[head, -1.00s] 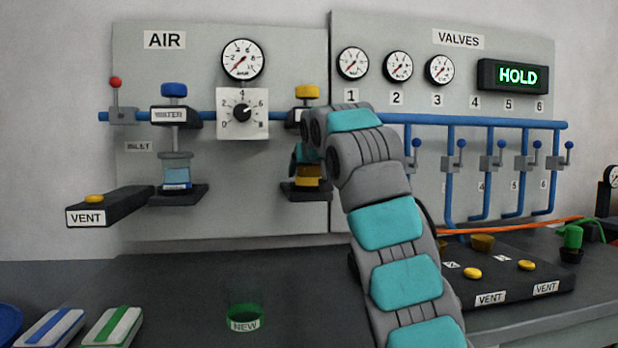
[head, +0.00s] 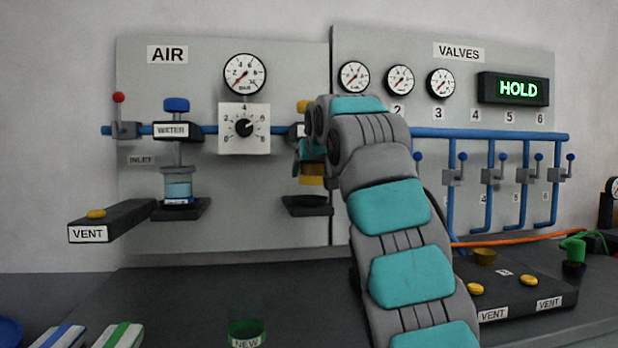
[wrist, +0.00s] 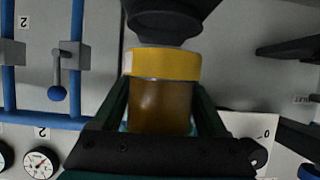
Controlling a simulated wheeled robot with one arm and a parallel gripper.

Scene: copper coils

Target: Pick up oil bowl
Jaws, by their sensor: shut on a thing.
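The oil bowl (head: 313,170) is an amber cup with a yellow band at its lower end, partly hidden by my arm in the head view. My gripper (head: 309,153) is shut on it. In the wrist view, which is turned upside down, the amber bowl (wrist: 162,100) sits between the two dark green fingers of my gripper (wrist: 163,112). In the head view the bowl hangs a little above the dark shelf (head: 307,207) on the AIR panel, with a gap between them. The yellow knob (head: 304,106) above is mostly hidden behind my wrist.
The water bowl (head: 178,188) stands on its own shelf to the left, beside the dial (head: 243,128). Valve levers (head: 490,165) are to the right. A green NEW container (head: 247,331) stands on the counter (head: 180,290), whose middle is otherwise clear.

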